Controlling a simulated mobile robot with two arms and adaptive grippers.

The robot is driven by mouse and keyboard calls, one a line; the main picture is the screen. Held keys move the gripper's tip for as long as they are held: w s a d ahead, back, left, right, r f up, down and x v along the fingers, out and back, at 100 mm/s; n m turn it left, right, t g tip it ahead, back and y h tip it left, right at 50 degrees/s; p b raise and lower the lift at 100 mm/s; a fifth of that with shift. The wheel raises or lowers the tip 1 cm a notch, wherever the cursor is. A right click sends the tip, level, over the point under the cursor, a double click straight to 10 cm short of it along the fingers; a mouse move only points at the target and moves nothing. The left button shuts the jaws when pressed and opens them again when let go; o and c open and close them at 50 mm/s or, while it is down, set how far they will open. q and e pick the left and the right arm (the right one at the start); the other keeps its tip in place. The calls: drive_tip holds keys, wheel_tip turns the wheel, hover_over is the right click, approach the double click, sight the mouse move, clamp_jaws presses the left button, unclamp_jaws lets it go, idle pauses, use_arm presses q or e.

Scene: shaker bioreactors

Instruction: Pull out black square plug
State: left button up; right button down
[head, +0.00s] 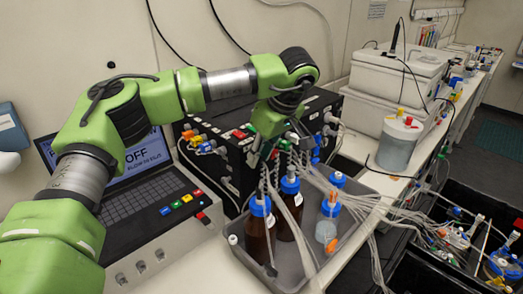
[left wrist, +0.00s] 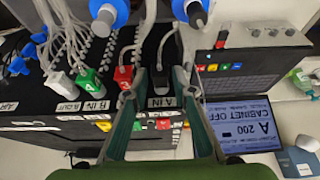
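My left gripper (head: 283,140) is at the front of the black control unit (head: 228,152), above the bottles. I cannot tell whether the fingertips touch the plug. A red plug (left wrist: 123,75) and a green plug (left wrist: 86,80) sit in the same panel to the left, with a white plug beyond them. In the head view the arm and gripper hide the dark plug. My right gripper is not in view.
A grey tray (head: 240,262) with blue-capped bottles (head: 258,228) stands right below the gripper. Loose clear tubes (head: 370,210) run off to the right. An open laptop-like console (head: 150,190) is at the left, and white boxes (head: 390,85) stand behind.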

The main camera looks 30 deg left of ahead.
use_arm(q)
clamp_jaws()
drive_tip(key=shift+s+d, duration=0.1)
drive_tip(key=shift+d, duration=0.1)
drive_tip(key=shift+s+d+r, duration=0.1)
drive_tip(key=shift+s+d, duration=0.1)
drive_tip(key=shift+d, duration=0.3)
drive_tip(key=shift+d, duration=0.1)
drive_tip(key=shift+s+d, duration=0.2)
drive_tip(key=shift+d, duration=0.3)
drive_tip(key=shift+d, duration=0.1)
drive_tip(key=shift+s+d, duration=0.25)
drive_tip(key=shift+d, duration=0.4)
drive_tip(key=shift+s+d, duration=0.25)
drive_tip(key=shift+d, duration=0.4)
